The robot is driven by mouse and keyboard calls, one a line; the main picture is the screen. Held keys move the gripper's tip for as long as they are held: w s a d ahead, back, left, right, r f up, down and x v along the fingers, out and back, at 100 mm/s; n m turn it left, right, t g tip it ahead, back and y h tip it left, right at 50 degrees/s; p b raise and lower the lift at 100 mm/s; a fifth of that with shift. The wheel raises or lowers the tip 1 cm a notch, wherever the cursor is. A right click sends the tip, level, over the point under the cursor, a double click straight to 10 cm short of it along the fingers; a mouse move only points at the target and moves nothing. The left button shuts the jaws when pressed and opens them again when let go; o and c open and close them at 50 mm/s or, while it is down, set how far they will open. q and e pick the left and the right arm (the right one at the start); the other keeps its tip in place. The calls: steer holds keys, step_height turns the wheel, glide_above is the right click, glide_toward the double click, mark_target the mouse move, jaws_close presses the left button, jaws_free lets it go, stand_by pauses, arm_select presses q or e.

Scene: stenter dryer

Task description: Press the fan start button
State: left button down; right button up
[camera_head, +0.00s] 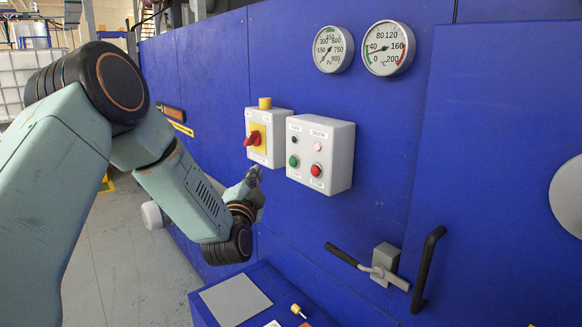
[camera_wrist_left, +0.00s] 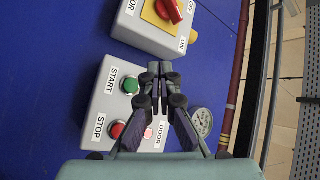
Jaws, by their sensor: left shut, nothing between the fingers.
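The green start button (camera_head: 294,161) sits at the lower left of the white control box (camera_head: 343,160) on the blue wall. In the left wrist view the green button (camera_wrist_left: 130,85) is beside a START label. The red stop button (camera_head: 316,170) is to its right; it also shows in the left wrist view (camera_wrist_left: 117,130). My left gripper (camera_head: 254,175) is shut and empty, just left of the box in the head view. In the left wrist view its fingertips (camera_wrist_left: 160,69) are together, right of the green button, and look apart from it. My right gripper is not in view.
A box with a red rotary switch (camera_head: 253,138) on a yellow plate is left of the control box. Two round gauges (camera_head: 389,48) are above. A black door handle (camera_head: 427,269) and a latch (camera_head: 385,266) are lower right. A blue ledge (camera_head: 205,311) projects below.

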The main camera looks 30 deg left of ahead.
mark_target(293, 162)
arm_select(q)
steer(key=w+d+b, duration=0.3)
steer(key=w, duration=0.4)
steer(key=shift+w+d+r, duration=0.15)
steer(key=shift+d, duration=0.25)
stand_by(1.6)
